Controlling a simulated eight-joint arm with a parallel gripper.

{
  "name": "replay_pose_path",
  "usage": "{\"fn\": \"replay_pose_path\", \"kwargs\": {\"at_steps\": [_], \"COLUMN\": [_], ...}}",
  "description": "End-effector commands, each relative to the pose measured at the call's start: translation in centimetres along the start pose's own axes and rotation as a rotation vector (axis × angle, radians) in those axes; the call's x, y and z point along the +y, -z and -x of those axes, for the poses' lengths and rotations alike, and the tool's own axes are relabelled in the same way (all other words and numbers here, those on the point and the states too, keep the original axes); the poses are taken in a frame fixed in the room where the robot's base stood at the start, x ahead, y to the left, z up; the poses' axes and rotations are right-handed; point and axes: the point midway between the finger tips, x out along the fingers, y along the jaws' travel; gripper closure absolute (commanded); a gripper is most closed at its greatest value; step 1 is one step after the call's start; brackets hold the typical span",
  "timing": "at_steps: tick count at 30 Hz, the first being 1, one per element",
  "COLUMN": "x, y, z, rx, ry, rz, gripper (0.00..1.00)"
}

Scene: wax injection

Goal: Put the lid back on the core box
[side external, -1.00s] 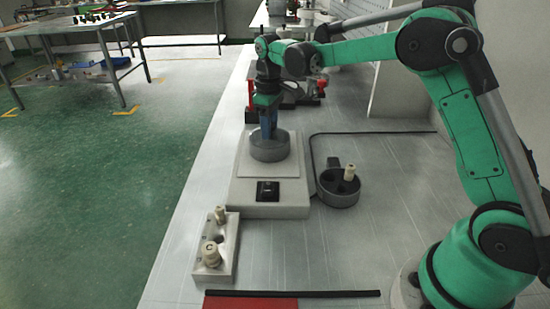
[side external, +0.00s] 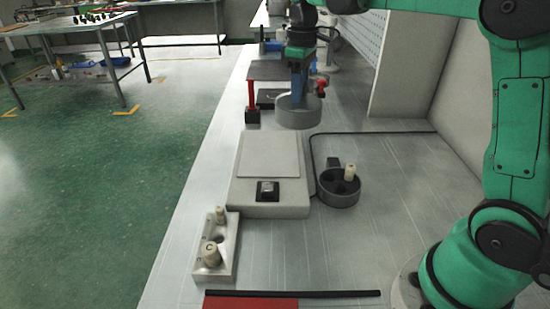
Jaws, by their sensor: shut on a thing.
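My gripper (side external: 298,96) is shut on a grey round piece (side external: 298,117), which looks like the lid, and holds it in the air. It hangs above and behind the pale square plate, roughly level. An open grey round container (side external: 340,198), which looks like the core box, sits on the bench to the front right of the held piece. A beige cylinder (side external: 349,173) stands up in it, and a dark block shows at its back edge. The held piece is well apart from this container. The fingertips are partly hidden by the piece's rim.
A pale device (side external: 268,203) with a bare square plate (side external: 270,156) stands mid-bench. In front is a white block (side external: 230,251) with beige cylindrical parts. A red stand (side external: 252,100) is behind. A black bar (side external: 300,293) lies at the front. The bench's right side is mostly clear.

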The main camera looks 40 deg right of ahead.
Motion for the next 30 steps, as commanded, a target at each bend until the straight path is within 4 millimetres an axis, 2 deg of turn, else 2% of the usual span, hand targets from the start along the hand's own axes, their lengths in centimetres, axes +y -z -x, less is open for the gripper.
{"fn": "replay_pose_path", "kwargs": {"at_steps": [1, 6, 12, 20, 30], "x": [-0.2, -1.3, -2.6, -3.0, -3.0], "y": [-1.8, -6.6, -10.1, -11.0, -11.0], "z": [-0.3, -1.8, -3.4, -4.6, -8.0], "rx": [0.000, 0.001, 0.001, 0.001, 0.001], "ry": [0.000, 0.000, 0.000, 0.000, 0.000], "rz": [-0.006, -0.006, -0.005, -0.003, -0.003], "gripper": [1.00, 1.00, 1.00, 1.00, 1.00]}}
